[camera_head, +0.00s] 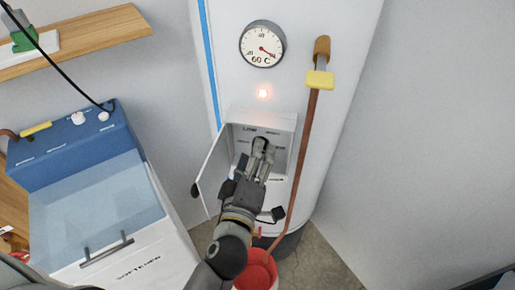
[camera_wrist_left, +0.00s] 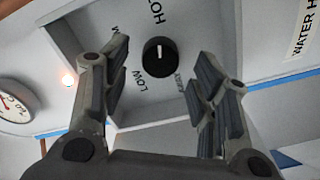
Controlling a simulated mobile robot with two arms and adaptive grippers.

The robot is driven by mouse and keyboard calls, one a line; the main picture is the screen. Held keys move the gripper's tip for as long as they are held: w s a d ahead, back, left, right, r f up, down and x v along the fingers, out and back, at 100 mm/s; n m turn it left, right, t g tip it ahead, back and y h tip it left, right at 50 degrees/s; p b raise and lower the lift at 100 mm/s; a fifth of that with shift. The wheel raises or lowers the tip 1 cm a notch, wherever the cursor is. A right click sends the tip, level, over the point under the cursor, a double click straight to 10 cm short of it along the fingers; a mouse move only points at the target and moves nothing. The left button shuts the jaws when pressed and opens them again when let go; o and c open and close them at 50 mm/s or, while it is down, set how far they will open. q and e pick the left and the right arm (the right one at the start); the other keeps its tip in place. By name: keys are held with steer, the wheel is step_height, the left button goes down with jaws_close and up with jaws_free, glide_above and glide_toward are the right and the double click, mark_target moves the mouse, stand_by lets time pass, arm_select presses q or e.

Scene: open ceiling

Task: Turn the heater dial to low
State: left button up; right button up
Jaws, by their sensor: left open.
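The heater dial (camera_wrist_left: 159,57) is a round black knob with a white mark, set in a recessed panel. In the left wrist view its mark points up towards the word HOT, and LOW is printed to its lower left. The open control box (camera_head: 286,124) is on the front of the white water heater (camera_head: 341,75). My left gripper (camera_head: 262,146) is at the box opening, hiding the dial in the head view. In the left wrist view its fingers (camera_wrist_left: 160,85) are apart on either side of the dial, with nothing between them. My right gripper is not in view.
The box door (camera_head: 212,172) hangs open to the left of my arm. A copper pipe (camera_head: 299,158) with a yellow handle (camera_head: 320,80) runs down on the right. A red bucket (camera_head: 257,270) is below. The softener (camera_head: 105,220) stands at left.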

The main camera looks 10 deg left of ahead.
arm_select(q)
steer(key=shift+w, duration=1)
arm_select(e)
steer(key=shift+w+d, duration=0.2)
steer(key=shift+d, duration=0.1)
arm_select(q)
steer(key=c, duration=1)
steer(key=shift+c, duration=0.2)
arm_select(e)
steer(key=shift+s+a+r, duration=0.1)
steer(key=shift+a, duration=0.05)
